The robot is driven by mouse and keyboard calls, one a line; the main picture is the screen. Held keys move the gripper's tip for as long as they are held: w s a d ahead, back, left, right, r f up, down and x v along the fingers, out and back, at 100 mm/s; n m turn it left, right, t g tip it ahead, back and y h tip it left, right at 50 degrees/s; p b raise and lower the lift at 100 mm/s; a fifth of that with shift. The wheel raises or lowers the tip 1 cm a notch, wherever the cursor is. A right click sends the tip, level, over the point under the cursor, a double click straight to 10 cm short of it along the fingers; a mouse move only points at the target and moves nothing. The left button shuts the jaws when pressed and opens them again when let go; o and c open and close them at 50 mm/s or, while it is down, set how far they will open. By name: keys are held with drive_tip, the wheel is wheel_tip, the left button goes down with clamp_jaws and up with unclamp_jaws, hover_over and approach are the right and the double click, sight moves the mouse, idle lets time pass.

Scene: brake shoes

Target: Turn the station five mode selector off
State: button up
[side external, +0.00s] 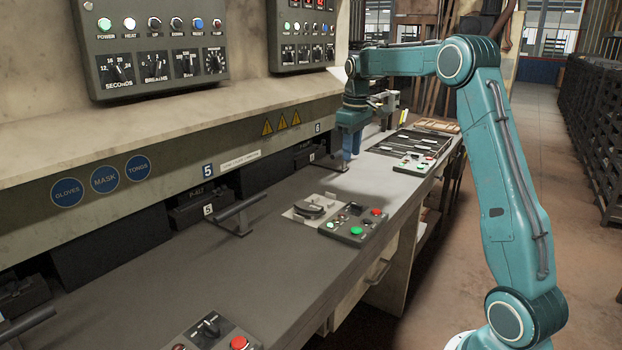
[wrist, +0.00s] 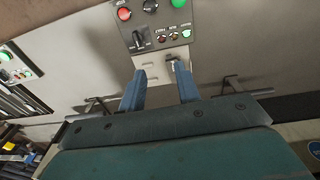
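The station five control panel (side external: 352,228) lies on the bench front, with a red and a green button. In the wrist view the same panel (wrist: 158,16) is at the top centre. Its black mode selector knob (wrist: 137,38) sits at the panel's lower left there, and is small and dark in the side view (side external: 355,209). I cannot read its setting. My gripper (side external: 350,156) hangs over the bench behind the panel, towards station six. In the wrist view its blue fingers (wrist: 160,75) are apart with nothing held. They are away from the knob.
A pale plate with a dark fitting (side external: 311,208) adjoins the panel. A bar handle (side external: 240,212) juts out at station five, another (side external: 329,163) near my gripper. Station six's panel (side external: 413,165) and a tool tray (side external: 388,150) lie beyond.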

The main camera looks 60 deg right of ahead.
hover_over(357, 207)
drive_tip(key=shift+g, duration=0.3)
drive_tip(key=f, duration=0.4)
drive_tip(key=shift+w+d+f, duration=0.2)
drive_tip(key=shift+d+f, duration=0.15)
drive_tip(key=shift+f, duration=0.15)
wheel_tip(357, 207, down, 14)
drive_tip(key=shift+r, duration=0.2)
clamp_jaws()
